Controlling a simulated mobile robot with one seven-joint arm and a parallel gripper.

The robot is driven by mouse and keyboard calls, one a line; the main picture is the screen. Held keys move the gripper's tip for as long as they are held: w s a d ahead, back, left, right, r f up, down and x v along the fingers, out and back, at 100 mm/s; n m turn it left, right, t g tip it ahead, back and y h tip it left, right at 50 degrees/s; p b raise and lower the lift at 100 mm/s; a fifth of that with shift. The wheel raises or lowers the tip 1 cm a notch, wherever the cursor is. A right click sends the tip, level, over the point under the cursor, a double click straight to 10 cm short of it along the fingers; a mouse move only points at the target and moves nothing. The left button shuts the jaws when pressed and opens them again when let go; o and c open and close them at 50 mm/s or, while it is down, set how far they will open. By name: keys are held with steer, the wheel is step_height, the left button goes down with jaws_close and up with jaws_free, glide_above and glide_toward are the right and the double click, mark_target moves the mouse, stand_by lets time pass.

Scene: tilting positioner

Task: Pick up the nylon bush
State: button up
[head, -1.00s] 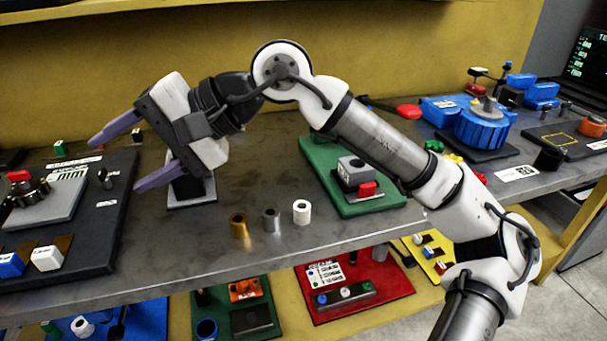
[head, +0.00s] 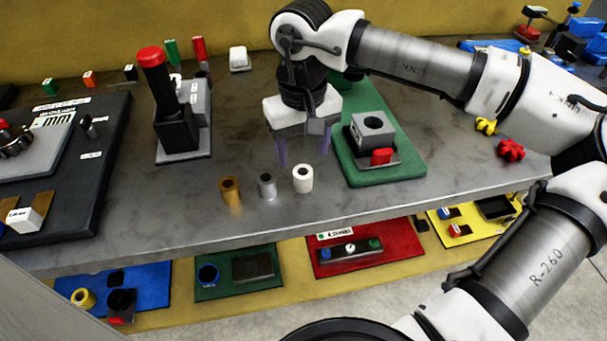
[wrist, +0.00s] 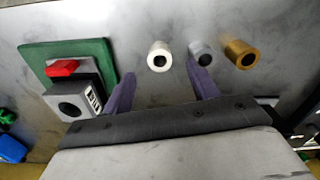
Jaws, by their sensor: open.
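The nylon bush (head: 302,179) is the white hollow cylinder standing upright on the grey bench, at the right end of a row of three bushes. It also shows in the wrist view (wrist: 159,56), just beyond the gap between the fingertips. My gripper (head: 303,152) points down with its two purple fingers apart and empty. In the head view it is behind the nylon bush; I cannot tell its exact height. A steel bush (head: 267,187) and a brass bush (head: 230,191) stand to the left of the nylon one. In the wrist view my right fingertip appears close to the steel bush (wrist: 201,52).
A green plate (head: 405,171) with a grey bored block (head: 372,132) and red part (head: 381,157) lies right of the bushes. A black post with a red top (head: 151,57) stands at left. The bench's front edge is close before the bushes.

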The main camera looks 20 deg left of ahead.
mark_target(303, 171)
steer(key=f, duration=0.2)
steer(key=f+p, duration=0.1)
steer(key=f, duration=0.4)
steer(key=shift+w+a+f, duration=0.1)
steer(key=shift+w+f, duration=0.1)
steer(key=shift+w, duration=0.05)
steer(key=shift+c, duration=0.2)
steer(key=c, duration=1.1)
steer(key=shift+r, duration=0.15)
